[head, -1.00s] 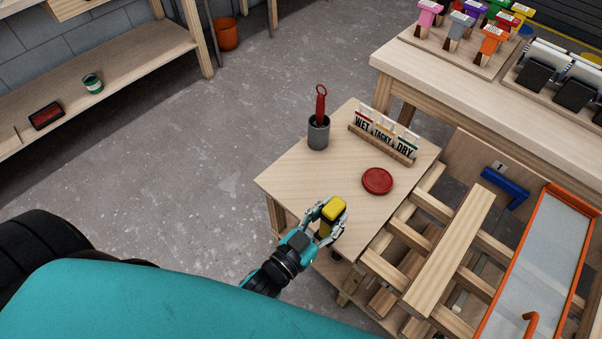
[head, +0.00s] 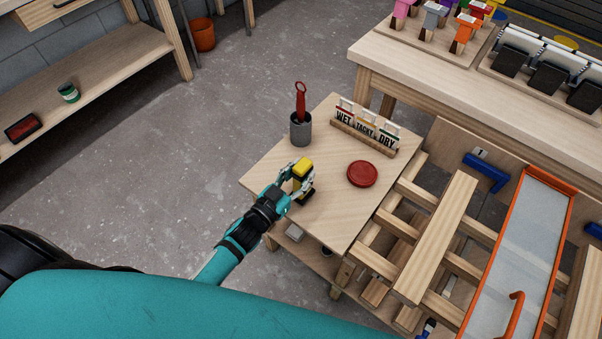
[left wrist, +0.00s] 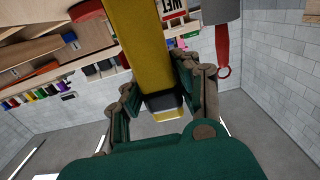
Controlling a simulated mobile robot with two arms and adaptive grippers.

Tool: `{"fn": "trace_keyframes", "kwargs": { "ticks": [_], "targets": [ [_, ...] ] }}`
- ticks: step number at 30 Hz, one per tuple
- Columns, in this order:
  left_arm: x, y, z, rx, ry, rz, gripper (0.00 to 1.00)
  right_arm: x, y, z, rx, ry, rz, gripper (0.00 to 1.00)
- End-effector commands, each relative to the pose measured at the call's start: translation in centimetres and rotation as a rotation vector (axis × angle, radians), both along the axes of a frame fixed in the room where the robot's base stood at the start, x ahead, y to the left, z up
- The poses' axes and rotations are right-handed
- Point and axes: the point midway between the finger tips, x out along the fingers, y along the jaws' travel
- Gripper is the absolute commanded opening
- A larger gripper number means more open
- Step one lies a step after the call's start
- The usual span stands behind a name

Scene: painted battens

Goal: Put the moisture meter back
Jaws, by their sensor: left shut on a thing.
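The moisture meter appears to be the yellow block-like tool (head: 303,168), with a dark part below it. My left gripper (head: 299,187) is shut on it near the front left edge of the small wooden table (head: 325,215). I cannot tell whether the meter touches the tabletop. In the left wrist view the yellow body (left wrist: 143,45) runs down between the fingers (left wrist: 160,100) to a dark end. My right gripper is not in view.
On the table stand a grey cup (head: 301,131) with a red-handled tool, a WET/TACKY/DRY card rack (head: 362,140), and a red disc (head: 362,174). A slatted rack with battens (head: 436,237) adjoins the right side. The table's middle is clear.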

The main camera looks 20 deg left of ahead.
Motion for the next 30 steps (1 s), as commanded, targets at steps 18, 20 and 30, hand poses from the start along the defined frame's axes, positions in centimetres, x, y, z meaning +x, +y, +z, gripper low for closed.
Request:
{"fn": "trace_keyframes", "kwargs": {
  "ticks": [18,20,30],
  "targets": [
    [0.0,0.0,-0.3,0.000,-0.001,-0.001,0.54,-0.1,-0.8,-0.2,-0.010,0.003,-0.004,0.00],
    [0.0,0.0,-0.3,0.000,-0.001,-0.001,0.54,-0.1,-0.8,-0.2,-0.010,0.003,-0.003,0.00],
    [-2.0,0.6,0.0,-0.001,0.003,-0.001,0.54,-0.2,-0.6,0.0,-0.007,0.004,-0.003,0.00]
  ]
}}
